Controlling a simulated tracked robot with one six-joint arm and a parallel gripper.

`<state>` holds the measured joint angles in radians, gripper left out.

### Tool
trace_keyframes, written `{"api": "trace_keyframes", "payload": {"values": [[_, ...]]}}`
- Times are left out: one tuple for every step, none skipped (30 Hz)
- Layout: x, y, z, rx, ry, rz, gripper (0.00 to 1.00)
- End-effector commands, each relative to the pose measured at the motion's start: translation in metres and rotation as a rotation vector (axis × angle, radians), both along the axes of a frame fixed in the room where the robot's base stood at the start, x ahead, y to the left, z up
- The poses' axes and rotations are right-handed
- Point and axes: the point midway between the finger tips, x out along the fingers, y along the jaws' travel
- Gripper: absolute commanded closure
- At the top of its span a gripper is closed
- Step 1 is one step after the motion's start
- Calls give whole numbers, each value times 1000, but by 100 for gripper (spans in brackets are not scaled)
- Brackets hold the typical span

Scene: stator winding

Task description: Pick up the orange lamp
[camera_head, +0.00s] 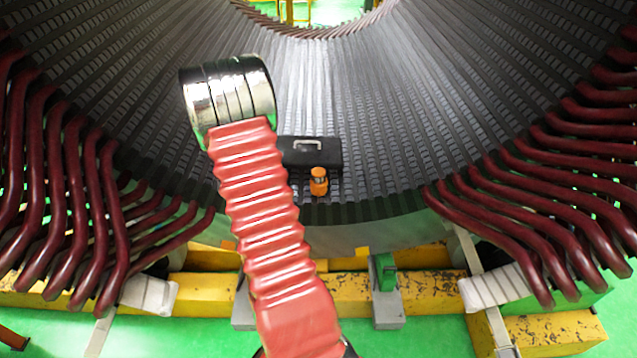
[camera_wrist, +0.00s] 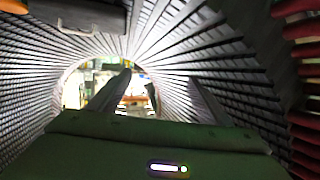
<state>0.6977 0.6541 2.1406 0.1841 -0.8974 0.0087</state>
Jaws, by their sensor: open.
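The orange lamp (camera_head: 319,182) is a small orange and dark cylinder. It stands upright on the grey ribbed stator surface, just in front of the right part of a black toolbox. In the wrist view, which looks upside down, an orange piece of the lamp (camera_wrist: 14,6) is cut off at the top left corner. My gripper (camera_wrist: 160,78) shows in the wrist view with its two dark fingers apart and nothing between them. The lamp is outside the fingers. In the head view my red arm rises left of the lamp and the gripper is hidden.
The black toolbox (camera_head: 311,152) with a light handle lies right beside the lamp; it also shows in the wrist view (camera_wrist: 92,14). Dark red bars (camera_head: 530,220) flank the stator on both sides. The ribbed surface right of the lamp is free.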

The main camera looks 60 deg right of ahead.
Motion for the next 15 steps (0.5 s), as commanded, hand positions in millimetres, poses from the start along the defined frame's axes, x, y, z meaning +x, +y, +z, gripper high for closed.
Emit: {"api": "trace_keyframes", "payload": {"values": [[-10,-12,-14,-11,-4,-27,28],[-16,-18,-20,-21,-10,-41,28],[-23,-27,-28,-34,-16,-61,28],[-29,-33,-33,-44,-22,-75,28],[-35,-39,-39,-54,-27,-89,28],[-43,-46,-47,-68,-33,-108,28],[-49,-51,-53,-78,-37,-121,28],[-56,-56,-59,-89,-41,-136,28],[-65,-62,-66,-103,-47,-154,28],[-72,-67,-73,-114,-50,-167,28],[-79,-71,-78,-125,-54,-181,28],[-89,-76,-86,-140,-59,-198,28],[-96,-79,-92,-151,-61,-212,28],[-104,-83,-98,-162,-64,-226,28],[-114,-87,-105,-178,-68,-243,28]]}}
